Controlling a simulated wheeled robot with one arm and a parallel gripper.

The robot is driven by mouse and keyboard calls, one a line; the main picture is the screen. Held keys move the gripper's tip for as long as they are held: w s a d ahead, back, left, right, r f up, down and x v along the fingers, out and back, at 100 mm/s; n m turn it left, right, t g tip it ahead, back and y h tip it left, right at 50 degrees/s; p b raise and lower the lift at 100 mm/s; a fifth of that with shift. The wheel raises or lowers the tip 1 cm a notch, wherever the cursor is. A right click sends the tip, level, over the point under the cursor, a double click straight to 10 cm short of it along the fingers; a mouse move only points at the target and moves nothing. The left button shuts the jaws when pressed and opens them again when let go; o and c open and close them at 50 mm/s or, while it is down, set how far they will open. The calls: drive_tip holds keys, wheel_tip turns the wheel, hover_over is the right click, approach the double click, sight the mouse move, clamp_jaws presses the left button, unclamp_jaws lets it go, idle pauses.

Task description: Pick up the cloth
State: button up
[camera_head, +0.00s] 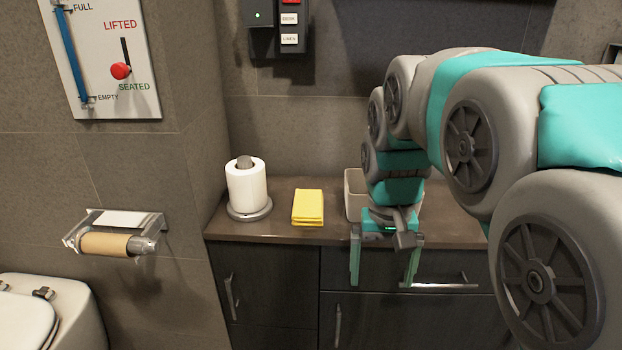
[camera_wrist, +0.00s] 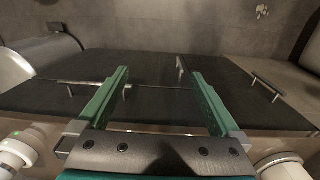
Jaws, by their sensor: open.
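The cloth (camera_head: 308,206) is a folded yellow square in the head view. It lies flat on the vanity counter, between the paper roll and a light box. My gripper (camera_head: 382,283) hangs to the right of the cloth, in front of the counter's front edge, with its fingers pointing down. Its two green fingers are wide apart with nothing between them. In the wrist view my gripper (camera_wrist: 160,75) is also open, with dark cabinet fronts beyond it. The cloth does not show in the wrist view.
A white paper roll (camera_head: 246,186) stands on a holder left of the cloth. A light box (camera_head: 354,194) stands partly hidden behind my arm. The counter (camera_head: 280,228) is clear in front of the cloth. Drawer handles (camera_head: 440,286) stick out below. A wall holder (camera_head: 112,240) is at left.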

drive_tip(key=w+a+r+p, duration=0.4)
drive_tip(key=w+a+r, duration=0.2)
drive_tip(key=w+r, duration=0.4)
drive_tip(key=t, duration=0.1)
approach(309, 202)
drive_tip(key=shift+s+d+f, duration=0.45)
drive_tip(key=shift+s+f, duration=0.05)
drive_tip(key=shift+w+a+f+t, duration=0.15)
drive_tip(key=shift+w+a+t, duration=0.15)
drive_tip(key=shift+a, duration=0.05)
drive_tip(key=shift+w+f+p, duration=0.2)
drive_tip(key=shift+f, duration=1)
drive_tip(key=shift+w+f+p, duration=0.15)
drive_tip(key=shift+f, duration=1.05)
drive_tip(key=shift+w+f+p, duration=0.2)
drive_tip(key=shift+f, duration=1.05)
drive_tip(key=c, duration=1.2)
